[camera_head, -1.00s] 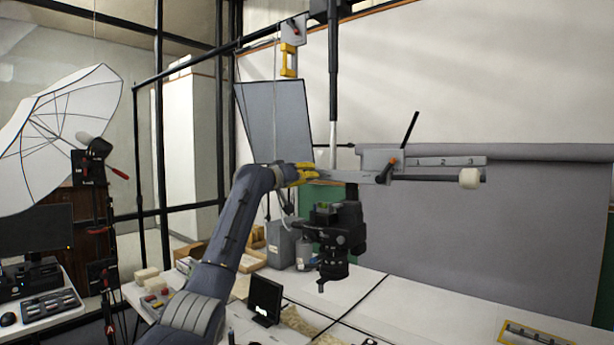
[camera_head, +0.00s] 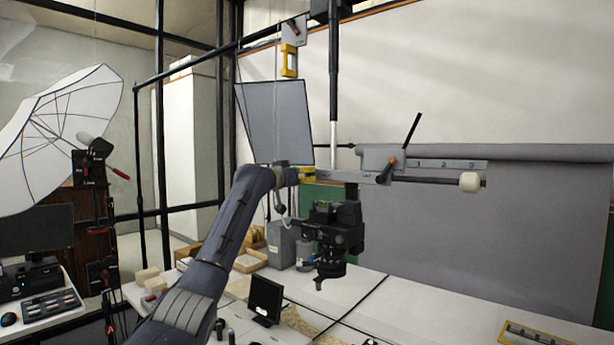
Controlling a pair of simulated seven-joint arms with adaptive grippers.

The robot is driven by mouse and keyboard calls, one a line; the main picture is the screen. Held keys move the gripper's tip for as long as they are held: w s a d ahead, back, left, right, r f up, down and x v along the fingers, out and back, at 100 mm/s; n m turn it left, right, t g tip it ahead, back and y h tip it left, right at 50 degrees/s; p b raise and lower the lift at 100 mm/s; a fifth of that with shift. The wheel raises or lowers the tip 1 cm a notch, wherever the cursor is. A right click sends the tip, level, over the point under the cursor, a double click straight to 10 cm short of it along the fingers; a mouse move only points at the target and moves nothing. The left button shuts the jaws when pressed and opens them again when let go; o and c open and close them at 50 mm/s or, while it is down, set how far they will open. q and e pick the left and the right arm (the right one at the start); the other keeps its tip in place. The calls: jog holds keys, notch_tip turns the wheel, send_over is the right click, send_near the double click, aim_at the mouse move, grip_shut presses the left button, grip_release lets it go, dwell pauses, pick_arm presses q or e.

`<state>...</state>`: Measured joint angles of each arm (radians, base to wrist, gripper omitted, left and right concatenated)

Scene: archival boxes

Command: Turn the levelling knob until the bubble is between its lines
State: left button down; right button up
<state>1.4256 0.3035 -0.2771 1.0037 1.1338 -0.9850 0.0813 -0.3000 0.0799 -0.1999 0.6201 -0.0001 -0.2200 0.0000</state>
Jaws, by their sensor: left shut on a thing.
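A black camera (camera_head: 340,232) hangs lens down under a grey horizontal arm (camera_head: 370,176). A small green patch, probably the bubble level (camera_head: 322,205), shows on top of the camera. It is too small to tell where the bubble stands against its lines. My left gripper (camera_head: 306,174), with yellow fingertips, is at the left end of the grey arm, just above and left of the camera. It is shut on what appears to be the levelling knob, which the fingers hide. My right gripper is not in view.
A black lever (camera_head: 412,130) and a rod with a cream end cap (camera_head: 470,182) stick out at right.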

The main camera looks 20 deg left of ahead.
pick_arm(q)
jog(key=shift+d, duration=0.1)
jog(key=c, duration=1.5)
grip_release()
jog(key=shift+w, duration=0.1)
jog(key=shift+s+a, duration=0.35)
jog(key=shift+s, duration=0.25)
jog(key=v, duration=1)
jog(key=shift+s+f, duration=0.1)
jog(key=shift+s, duration=0.3)
